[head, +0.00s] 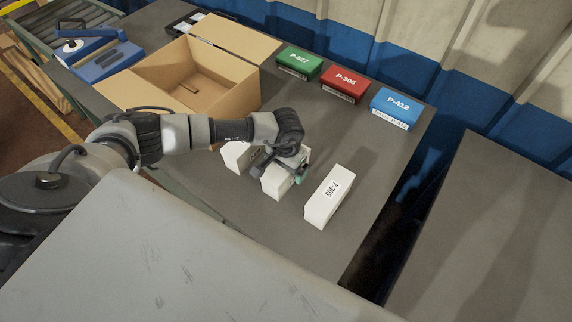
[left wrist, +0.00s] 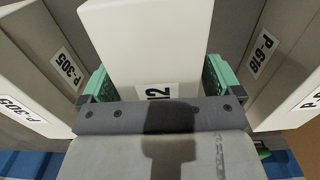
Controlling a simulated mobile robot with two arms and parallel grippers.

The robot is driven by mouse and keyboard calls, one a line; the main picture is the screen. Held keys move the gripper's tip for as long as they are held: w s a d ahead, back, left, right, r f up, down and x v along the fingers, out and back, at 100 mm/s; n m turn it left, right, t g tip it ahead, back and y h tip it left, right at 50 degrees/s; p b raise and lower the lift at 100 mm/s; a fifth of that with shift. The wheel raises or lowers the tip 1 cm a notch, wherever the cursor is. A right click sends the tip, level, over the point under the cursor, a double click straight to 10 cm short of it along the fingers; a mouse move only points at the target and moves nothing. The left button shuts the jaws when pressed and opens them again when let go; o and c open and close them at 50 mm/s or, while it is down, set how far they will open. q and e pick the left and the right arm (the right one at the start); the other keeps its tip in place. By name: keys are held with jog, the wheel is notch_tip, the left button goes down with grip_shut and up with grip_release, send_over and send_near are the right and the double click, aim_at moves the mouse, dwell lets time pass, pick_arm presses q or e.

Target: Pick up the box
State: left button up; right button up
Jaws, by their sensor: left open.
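Three small white boxes stand in a row on the dark table. The middle white box (head: 277,183) is under my left gripper (head: 286,174); in the left wrist view this box (left wrist: 147,45) shows a label ending in "12". The left gripper's green fingers (left wrist: 160,80) are open, one on each side of this box; contact cannot be told. The right white box (head: 325,200) is labelled P-305 and stands apart from the gripper.
An open cardboard carton (head: 150,92) stands at the back left. Green P-827 (head: 299,63), red P-305 (head: 345,84) and blue P-412 (head: 396,107) boxes line the far edge. A blue device (head: 100,60) is beyond the carton. A gap separates the right-hand table (head: 490,230).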

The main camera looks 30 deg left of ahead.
pick_arm(q)
jog(key=shift+f, duration=0.15)
jog(key=c, duration=1.2)
jog(key=shift+w, duration=0.1)
jog(key=shift+c, duration=1.1)
jog(key=shift+r, duration=0.2)
